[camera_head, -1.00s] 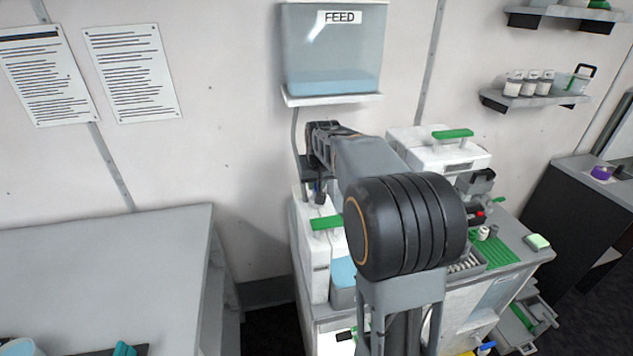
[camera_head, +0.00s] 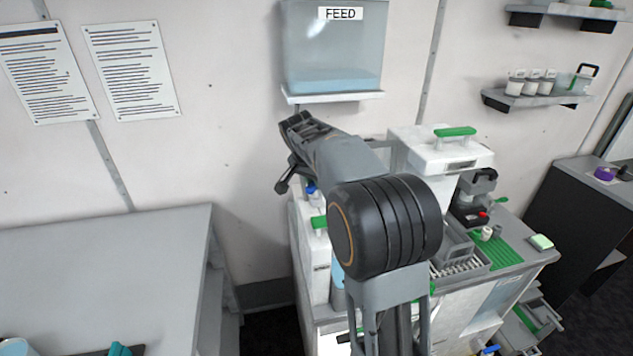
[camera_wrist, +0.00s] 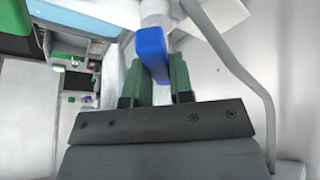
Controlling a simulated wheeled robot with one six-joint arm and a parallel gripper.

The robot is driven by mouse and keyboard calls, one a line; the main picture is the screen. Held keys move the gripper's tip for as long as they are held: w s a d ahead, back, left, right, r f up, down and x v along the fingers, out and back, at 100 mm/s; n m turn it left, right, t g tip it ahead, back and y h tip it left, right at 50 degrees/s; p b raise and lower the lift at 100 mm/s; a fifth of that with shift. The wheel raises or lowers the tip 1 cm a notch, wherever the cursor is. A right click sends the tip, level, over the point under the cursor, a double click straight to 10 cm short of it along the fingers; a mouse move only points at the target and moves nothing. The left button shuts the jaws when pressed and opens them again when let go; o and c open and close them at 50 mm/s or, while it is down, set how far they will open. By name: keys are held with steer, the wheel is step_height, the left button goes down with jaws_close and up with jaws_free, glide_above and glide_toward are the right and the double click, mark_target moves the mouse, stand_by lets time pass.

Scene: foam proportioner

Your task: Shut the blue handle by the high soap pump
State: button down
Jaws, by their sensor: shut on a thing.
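The blue handle (camera_wrist: 151,50) is in the wrist view, attached near a white fitting (camera_wrist: 156,12) at the top of the picture. My gripper (camera_wrist: 160,76) has its two green fingers on either side of the handle and is shut on it. In the head view my arm covers much of the pump area, and the fingertips are hard to make out. A small blue part (camera_head: 312,190) shows below my wrist there, above the white unit with a green grip. I cannot tell from it how far the handle is turned.
The FEED tank (camera_head: 333,50) hangs on the wall above my wrist. A grey hose (camera_wrist: 235,65) curves beside the handle in the wrist view. A white machine with a green handle (camera_head: 455,132) stands right of my arm. A grey table (camera_head: 110,260) is at left.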

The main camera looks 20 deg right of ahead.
steer(key=m+g, duration=0.1)
steer(key=m, duration=0.1)
steer(key=m+g, duration=0.1)
steer(key=m, duration=0.2)
steer(key=shift+w+h, duration=0.1)
steer(key=shift+h, duration=0.3)
steer(key=shift+m+g+p, duration=0.55)
steer(key=shift+m+g, duration=0.15)
steer(key=shift+m, duration=1.3)
steer(key=c, duration=1)
jaws_free()
steer(key=shift+r, duration=0.1)
steer(key=p+v, duration=0.1)
steer(key=v, duration=1.2)
steer(key=shift+w+r+p, duration=0.15)
steer(key=shift+r+p, duration=0.15)
